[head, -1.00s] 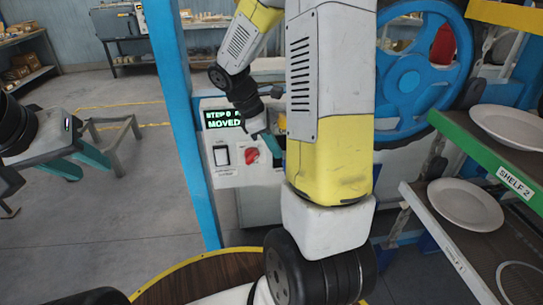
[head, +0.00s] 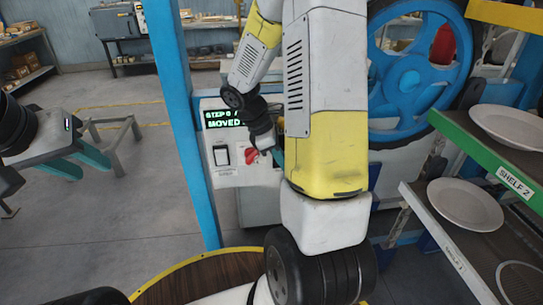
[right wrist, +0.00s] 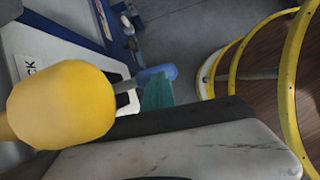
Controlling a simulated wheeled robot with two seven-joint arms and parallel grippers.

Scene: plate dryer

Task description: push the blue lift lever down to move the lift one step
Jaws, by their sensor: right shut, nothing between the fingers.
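The blue lift lever (right wrist: 158,72) shows in the right wrist view as a blue grip on a short grey shaft. My right gripper (right wrist: 157,92) is shut and empty, its teal fingertips close beside the blue grip; I cannot tell whether they touch. In the head view the right gripper (head: 278,157) is mostly hidden behind my arm, and I cannot make out the lever there. My left gripper (head: 80,163) is open and empty over the floor at the left. The control panel's display (head: 222,119) reads "STEPS" and "MOVED"; its digit is unclear.
A yellow ball (right wrist: 62,105) is close to the right wrist camera. A blue wheel (head: 410,80) and plate shelves (head: 440,220) stand at the right. A blue post (head: 172,100) stands left of the panel.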

